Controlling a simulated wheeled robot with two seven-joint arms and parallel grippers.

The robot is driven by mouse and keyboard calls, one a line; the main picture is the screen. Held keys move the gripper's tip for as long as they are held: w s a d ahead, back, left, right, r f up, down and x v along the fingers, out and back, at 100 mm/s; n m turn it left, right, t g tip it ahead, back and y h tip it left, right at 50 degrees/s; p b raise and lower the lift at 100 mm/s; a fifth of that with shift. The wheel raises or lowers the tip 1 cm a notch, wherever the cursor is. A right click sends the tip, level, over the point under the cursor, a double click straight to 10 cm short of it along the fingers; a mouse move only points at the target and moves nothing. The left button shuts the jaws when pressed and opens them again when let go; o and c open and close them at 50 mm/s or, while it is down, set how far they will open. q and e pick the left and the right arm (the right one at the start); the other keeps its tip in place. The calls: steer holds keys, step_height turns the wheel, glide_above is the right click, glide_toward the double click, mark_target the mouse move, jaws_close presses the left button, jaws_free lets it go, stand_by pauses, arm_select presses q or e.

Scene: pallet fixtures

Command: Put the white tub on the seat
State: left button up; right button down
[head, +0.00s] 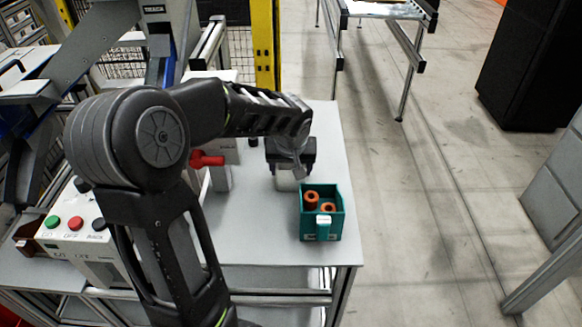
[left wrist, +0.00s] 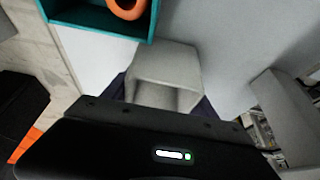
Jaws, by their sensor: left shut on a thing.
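The white tub (head: 287,182) is at the table's middle right, just behind the teal bin, mostly under my left gripper. In the left wrist view the tub (left wrist: 168,72) appears as a pale, open, box-like shape beyond my dark gripper body. My left gripper (head: 291,166) points down and is shut on the tub. Its fingertips are mostly hidden, and I cannot tell whether the tub touches the surface below. I cannot make out the seat; the arm and gripper cover part of the table. My right gripper is not in view.
A teal bin (head: 321,227) with orange rings (head: 311,199) stands close in front of the tub. A red handle (head: 207,160) on a pale block is to the left. A button box (head: 75,222) stands at the left. The table's (head: 335,135) right strip is clear.

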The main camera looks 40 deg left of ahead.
arm_select(q)
steer(key=shift+f, duration=0.15)
steer(key=o, duration=1.4)
steer(key=shift+r, duration=0.35)
steer(key=v, duration=1.1)
steer(key=shift+s+d+r+b, duration=0.2)
steer(key=shift+r+b, duration=0.1)
steer(key=shift+b, duration=0.1)
